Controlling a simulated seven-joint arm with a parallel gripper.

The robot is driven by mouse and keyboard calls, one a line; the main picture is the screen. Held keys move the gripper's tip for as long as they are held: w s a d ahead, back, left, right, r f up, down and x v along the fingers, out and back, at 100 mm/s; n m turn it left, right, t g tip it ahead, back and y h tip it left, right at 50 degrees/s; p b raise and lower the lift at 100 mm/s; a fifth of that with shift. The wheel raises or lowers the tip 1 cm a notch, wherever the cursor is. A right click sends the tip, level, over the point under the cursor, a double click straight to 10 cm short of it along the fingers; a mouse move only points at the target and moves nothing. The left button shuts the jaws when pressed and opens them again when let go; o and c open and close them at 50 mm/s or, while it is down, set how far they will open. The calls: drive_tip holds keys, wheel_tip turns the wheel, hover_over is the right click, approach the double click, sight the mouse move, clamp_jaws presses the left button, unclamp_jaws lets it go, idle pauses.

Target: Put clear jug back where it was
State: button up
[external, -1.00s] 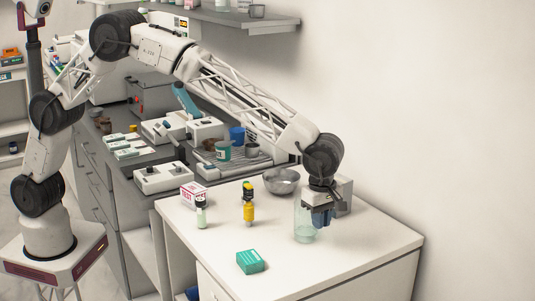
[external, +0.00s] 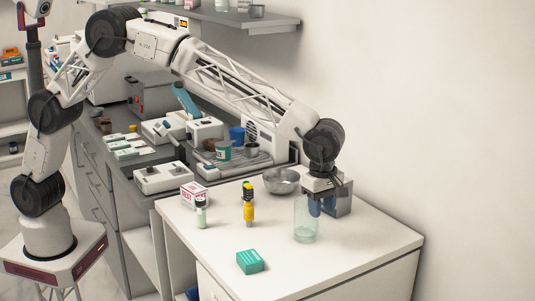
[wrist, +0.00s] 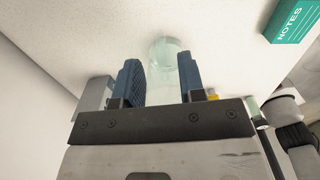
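The clear jug (external: 304,222) stands upright on the white table (external: 350,255), right of its middle. In the wrist view the jug (wrist: 166,50) shows pale green beyond the fingertips, in line with the gap. My gripper (external: 322,205) is at the jug's upper right side in the external view. In the wrist view its two blue fingers (wrist: 160,80) are spread apart, with no finger clearly touching the jug. How much of the jug lies between the fingers is hard to tell.
A metal bowl (external: 282,181) and a grey box (external: 339,198) stand behind the jug. The table's right front is clear.

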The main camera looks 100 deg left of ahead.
wheel_tip(320, 180, up, 8)
drive_tip(key=shift+r, duration=0.25)
drive_tip(key=shift+s, duration=0.1)
idle(0.8)
drive_tip(key=s+a+r+m, duration=0.1)
drive_tip(key=s+r+m, duration=0.3)
drive_tip(key=s, duration=0.7)
drive_tip(key=s+a+r+m+t, duration=0.15)
drive_tip(key=s+r+m, duration=0.3)
drive_tip(key=s, duration=0.65)
drive_tip(key=s+a+r+m, duration=0.25)
drive_tip(key=s+m, duration=0.25)
drive_tip(key=s, duration=0.6)
drive_tip(key=s+f+m, duration=0.3)
drive_tip(key=s+m, duration=0.1)
drive_tip(key=s, duration=0.7)
drive_tip(key=s+f+m, duration=0.2)
drive_tip(key=s+m, duration=0.3)
drive_tip(key=s, duration=0.6)
drive_tip(key=s+a+f+m, duration=0.1)
drive_tip(key=s+f+m, duration=0.2)
drive_tip(key=s, duration=0.9)
drive_tip(key=shift+f+m+t, duration=0.3)
drive_tip(key=shift+m+t, duration=0.15)
drive_tip(key=shift+m, duration=0.4)
